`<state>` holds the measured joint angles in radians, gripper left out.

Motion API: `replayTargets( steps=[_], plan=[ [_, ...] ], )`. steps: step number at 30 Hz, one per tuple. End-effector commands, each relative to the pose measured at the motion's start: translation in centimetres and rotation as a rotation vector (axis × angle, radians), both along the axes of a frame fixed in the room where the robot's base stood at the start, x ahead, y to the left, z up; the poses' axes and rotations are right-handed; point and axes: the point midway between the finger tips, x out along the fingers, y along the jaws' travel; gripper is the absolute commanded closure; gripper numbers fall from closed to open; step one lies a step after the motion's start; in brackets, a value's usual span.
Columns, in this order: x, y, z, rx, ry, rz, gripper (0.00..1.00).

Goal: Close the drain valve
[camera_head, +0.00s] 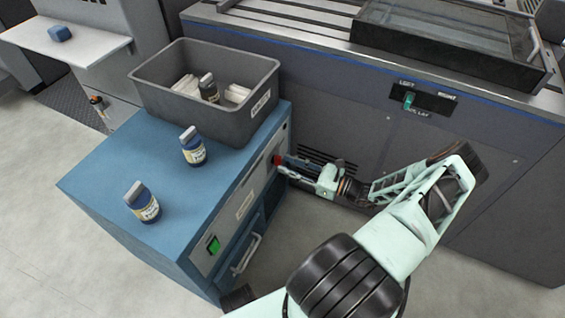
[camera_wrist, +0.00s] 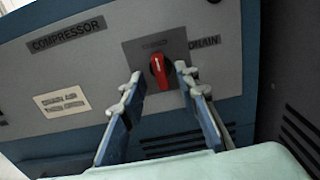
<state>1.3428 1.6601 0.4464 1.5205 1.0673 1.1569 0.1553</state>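The drain valve (camera_wrist: 159,70) is a red handle on a dark plate on the compressor's grey front panel, beside a label reading DRAIN. In the wrist view the handle points roughly up and down, with a slight tilt. In the head view the valve (camera_head: 277,160) is a small red spot at the far end of the cabinet front. My gripper (camera_wrist: 158,78) is open, with one finger on each side of the handle. It also shows in the head view (camera_head: 286,162), close to the panel. I cannot tell whether the fingers touch the handle.
The blue compressor cabinet (camera_head: 150,240) carries a grey bin (camera_head: 165,103) and two bottles (camera_head: 192,147) (camera_head: 143,203). A large dark machine (camera_head: 440,150) stands close to the right of the valve.

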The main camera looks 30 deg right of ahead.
Motion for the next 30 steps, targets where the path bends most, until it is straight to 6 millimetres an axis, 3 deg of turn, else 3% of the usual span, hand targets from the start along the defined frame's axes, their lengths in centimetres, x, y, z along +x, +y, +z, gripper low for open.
replayTargets(
  steps=[6,12,30],
  plan=[
    [-3.8,-3.2,-0.1,-0.003,0.001,-0.004,0.71],
    [-6.2,-5.1,0.0,-0.002,0.001,-0.002,0.71],
    [-7.1,-5.7,0.0,-0.001,0.000,-0.001,0.71]
  ],
)
